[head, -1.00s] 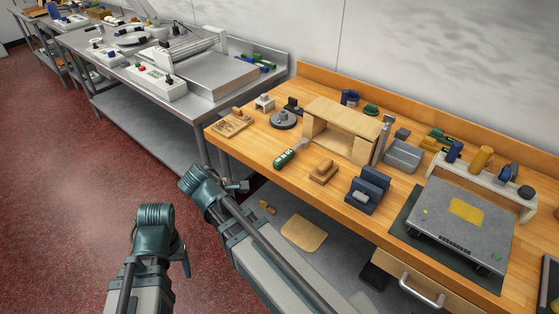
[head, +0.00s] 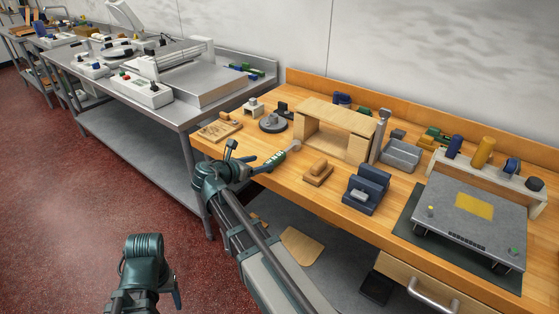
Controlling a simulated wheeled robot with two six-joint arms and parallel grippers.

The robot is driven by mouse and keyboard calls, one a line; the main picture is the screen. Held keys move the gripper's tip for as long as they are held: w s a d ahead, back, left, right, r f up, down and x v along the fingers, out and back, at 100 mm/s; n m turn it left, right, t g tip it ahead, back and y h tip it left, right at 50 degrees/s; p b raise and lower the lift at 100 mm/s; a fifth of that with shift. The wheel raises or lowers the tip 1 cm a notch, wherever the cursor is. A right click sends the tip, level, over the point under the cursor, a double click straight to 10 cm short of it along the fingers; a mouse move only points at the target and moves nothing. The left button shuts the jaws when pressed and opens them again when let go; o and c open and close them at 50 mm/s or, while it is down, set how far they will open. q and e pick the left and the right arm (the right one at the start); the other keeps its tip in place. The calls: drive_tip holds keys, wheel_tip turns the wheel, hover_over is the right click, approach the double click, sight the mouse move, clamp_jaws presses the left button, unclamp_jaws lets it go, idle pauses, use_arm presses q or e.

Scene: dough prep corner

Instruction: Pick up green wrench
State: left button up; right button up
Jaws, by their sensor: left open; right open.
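The green wrench (head: 273,161) lies near the front edge of the wooden bench, with a green handle and a grey head pointing back and to the right. My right gripper (head: 245,157) is open at the front edge, just left of the handle end. One jaw reaches close to the handle; I cannot tell whether they touch. The jaws partly hide the handle's near end. My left gripper (head: 172,285) is low at the bottom left, open, over the floor and far from the wrench.
A wooden block (head: 318,174) and a blue stand (head: 366,190) are right of the wrench. A wooden arch (head: 331,126) stands behind it. A round grey disc (head: 273,124) and a wooden board (head: 219,130) are to the left. A steel table (head: 130,120) stands at the left.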

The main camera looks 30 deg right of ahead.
sight(275, 157)
drive_tip(key=b+x, duration=0.2)
drive_tip(key=x, duration=0.4)
drive_tip(key=shift+w+f, duration=0.15)
drive_tip(key=shift+r+b+x, duration=0.2)
drive_tip(key=shift+b+x, duration=0.2)
drive_tip(key=shift+x, duration=1.15)
drive_tip(key=shift+r+b+x, duration=0.15)
drive_tip(key=shift+b+x, duration=0.25)
drive_tip(key=shift+x, duration=1.15)
clamp_jaws()
